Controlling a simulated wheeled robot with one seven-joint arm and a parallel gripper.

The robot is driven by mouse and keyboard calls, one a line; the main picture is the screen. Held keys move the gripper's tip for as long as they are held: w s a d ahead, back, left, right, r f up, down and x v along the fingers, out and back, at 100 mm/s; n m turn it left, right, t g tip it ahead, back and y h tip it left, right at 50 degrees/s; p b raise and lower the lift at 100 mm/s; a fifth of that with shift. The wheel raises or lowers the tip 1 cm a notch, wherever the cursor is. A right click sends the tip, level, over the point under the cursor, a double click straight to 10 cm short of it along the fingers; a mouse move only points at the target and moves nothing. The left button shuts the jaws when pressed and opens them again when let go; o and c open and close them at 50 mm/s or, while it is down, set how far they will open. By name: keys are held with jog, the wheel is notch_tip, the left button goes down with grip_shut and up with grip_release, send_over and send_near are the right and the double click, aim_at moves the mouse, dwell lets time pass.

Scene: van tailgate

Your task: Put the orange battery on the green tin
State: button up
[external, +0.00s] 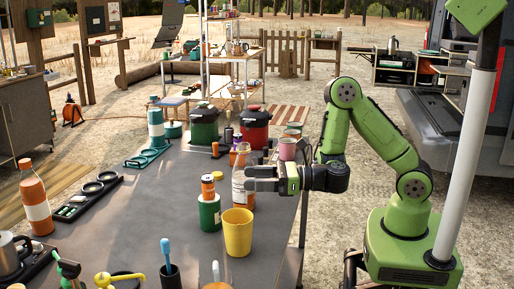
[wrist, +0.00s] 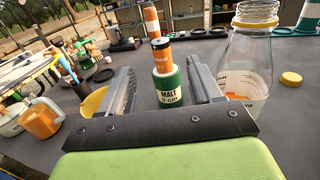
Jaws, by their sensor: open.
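The orange battery (external: 208,187) stands upright on top of the green tin (external: 209,214), on the grey table. The wrist view shows the battery (wrist: 161,54) resting on the lid of the tin (wrist: 169,91), which is labelled as malt. Nothing else touches the battery. My gripper (external: 252,178) is level with the battery, to its right in the external view, and points toward it. In the wrist view my gripper (wrist: 162,72) is open and empty, with battery and tin seen between its fingers but apart from them.
A yellow cup (external: 238,233) stands in front of my gripper. A clear bottle (wrist: 249,62) stands close by the right finger in the wrist view. Green (external: 204,126) and red (external: 254,130) pots stand behind.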

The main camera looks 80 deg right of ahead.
jog(key=s+a+r+n+g+y, duration=0.2)
jog(key=s+a+n+g+y, duration=0.15)
jog(key=n, duration=0.85)
jog(key=s+a+r+n+g+y, duration=0.1)
jog(key=s+a+n+g+y, duration=0.25)
jog(key=n, duration=0.95)
jog(key=s+d+n+g+h, duration=0.2)
jog(key=s+d+n+h, duration=0.3)
jog(key=s+d, duration=0.6)
jog(key=s+d+n+g+h, duration=0.3)
jog(key=s+d+h, duration=0.4)
jog(key=d, duration=0.6)
notch_tip(320, 180, up, 13)
jog(key=s+p, duration=0.1)
jog(key=p, duration=1.3)
jog(key=shift+r+y, duration=0.15)
jog(key=shift+y, duration=0.15)
